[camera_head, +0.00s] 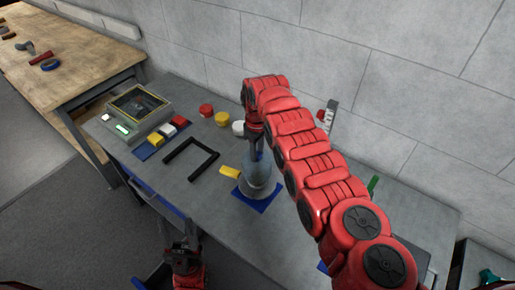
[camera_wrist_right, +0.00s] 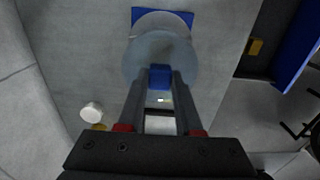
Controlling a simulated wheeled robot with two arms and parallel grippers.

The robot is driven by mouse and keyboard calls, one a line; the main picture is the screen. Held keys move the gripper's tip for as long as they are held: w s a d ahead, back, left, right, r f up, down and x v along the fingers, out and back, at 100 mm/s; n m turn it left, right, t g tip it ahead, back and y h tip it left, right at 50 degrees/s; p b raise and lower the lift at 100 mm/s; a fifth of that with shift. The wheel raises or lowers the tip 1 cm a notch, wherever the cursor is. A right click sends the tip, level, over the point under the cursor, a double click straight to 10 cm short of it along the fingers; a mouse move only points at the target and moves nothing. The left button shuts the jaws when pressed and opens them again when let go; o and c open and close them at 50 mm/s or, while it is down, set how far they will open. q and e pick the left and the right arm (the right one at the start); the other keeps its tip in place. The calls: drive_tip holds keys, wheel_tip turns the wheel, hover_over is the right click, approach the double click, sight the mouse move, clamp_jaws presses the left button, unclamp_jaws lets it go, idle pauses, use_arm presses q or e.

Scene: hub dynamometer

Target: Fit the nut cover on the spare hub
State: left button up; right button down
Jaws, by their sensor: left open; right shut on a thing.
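The spare hub appears to be the grey round body (camera_head: 259,193) on a blue mat (camera_head: 266,203); its flange also shows in the right wrist view (camera_wrist_right: 163,20). A pale blue-grey, see-through dome, likely the nut cover (camera_head: 256,168), is over it. In the right wrist view the cover (camera_wrist_right: 142,62) has a blue knob (camera_wrist_right: 160,77). My right gripper (camera_head: 256,148) is shut on that knob from above. I cannot tell whether the cover touches the hub. My left gripper (camera_head: 183,252) is open and empty by the bench's front edge, away from the hub.
A black open frame (camera_head: 190,158), small coloured blocks (camera_head: 155,140) and a tester box (camera_head: 138,106) are to the left. Red (camera_head: 206,110), yellow (camera_head: 221,118) and white (camera_head: 238,128) round pieces stand behind. My right arm hides part of the bench.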

sight(258, 162)
wheel_tip(258, 162, down, 4)
drive_tip(key=b, duration=0.2)
drive_tip(key=shift+s+b, duration=0.1)
drive_tip(key=shift+b, duration=0.3)
drive_tip(key=shift+f+b, duration=0.4)
drive_tip(key=shift+f, duration=0.15)
drive_tip(key=shift+r, duration=0.1)
drive_tip(key=shift+p, duration=0.45)
drive_tip(key=shift+f+b, duration=0.7)
drive_tip(key=shift+b, duration=0.05)
idle(0.4)
